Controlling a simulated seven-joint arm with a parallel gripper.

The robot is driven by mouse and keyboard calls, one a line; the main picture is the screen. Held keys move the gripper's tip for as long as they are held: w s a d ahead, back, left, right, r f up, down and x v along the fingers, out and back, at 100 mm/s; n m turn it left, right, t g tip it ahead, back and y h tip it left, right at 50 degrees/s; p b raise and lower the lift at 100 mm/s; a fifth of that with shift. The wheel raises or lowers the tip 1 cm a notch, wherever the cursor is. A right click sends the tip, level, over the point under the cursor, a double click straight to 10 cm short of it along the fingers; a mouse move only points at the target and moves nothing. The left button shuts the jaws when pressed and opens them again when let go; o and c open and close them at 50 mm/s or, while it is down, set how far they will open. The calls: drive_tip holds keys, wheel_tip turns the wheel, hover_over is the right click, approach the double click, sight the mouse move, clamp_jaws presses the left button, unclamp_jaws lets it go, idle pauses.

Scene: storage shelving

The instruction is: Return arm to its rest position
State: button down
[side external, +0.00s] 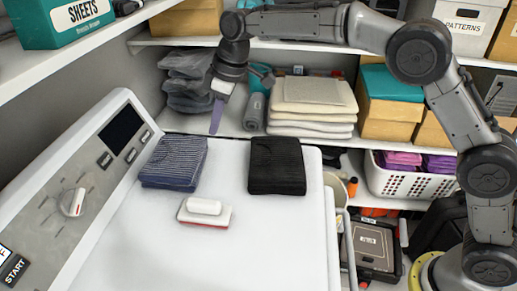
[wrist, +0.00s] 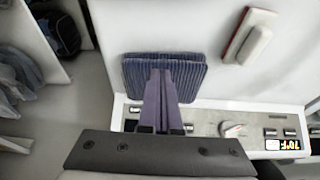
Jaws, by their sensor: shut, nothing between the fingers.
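My gripper (side external: 216,130) is shut and empty, pointing down at the back edge of the white appliance top. In the wrist view its fingers (wrist: 160,74) overlap the striped blue cloth; the side view shows them behind and to the right of that cloth, above it or apart from it. The folded striped blue cloth (side external: 174,162) lies at the left of the top, and it also shows in the wrist view (wrist: 135,72). My arm reaches across from the right, in front of the shelves.
A folded black cloth (side external: 277,166) and a white-and-red brush-like block (side external: 204,211) lie on the appliance top (side external: 262,250). Folded towels (side external: 312,103) and a grey roll (side external: 254,112) fill the shelf behind. A teal box (side external: 62,20) stands on the upper left shelf. The top's front is clear.

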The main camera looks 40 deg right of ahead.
drive_tip(key=s+d+r+m+t, duration=0.1)
drive_tip(key=s+d+r, duration=0.15)
drive_tip(key=r, duration=0.25)
drive_tip(key=s+d+r+t, duration=0.1)
drive_tip(key=d+r, duration=0.3)
drive_tip(key=r, duration=0.2)
drive_tip(key=s+d+r+m+t, duration=0.1)
drive_tip(key=s+d+r, duration=0.1)
drive_tip(key=s+d, duration=0.35)
drive_tip(key=s+d+r+m, duration=0.1)
drive_tip(key=s+d+r, duration=0.2)
drive_tip(key=s, duration=0.5)
drive_tip(key=s+d+f+m+h, duration=0.1)
drive_tip(key=s+d+f+m, duration=0.2)
drive_tip(key=s+f, duration=0.4)
drive_tip(key=s+d+f+m+h, duration=0.1)
drive_tip(key=s+d+f+m, duration=0.2)
drive_tip(key=s+f, duration=0.5)
drive_tip(key=s, duration=0.5)
drive_tip(key=shift+d+f, duration=0.15)
drive_tip(key=shift+d, duration=0.05)
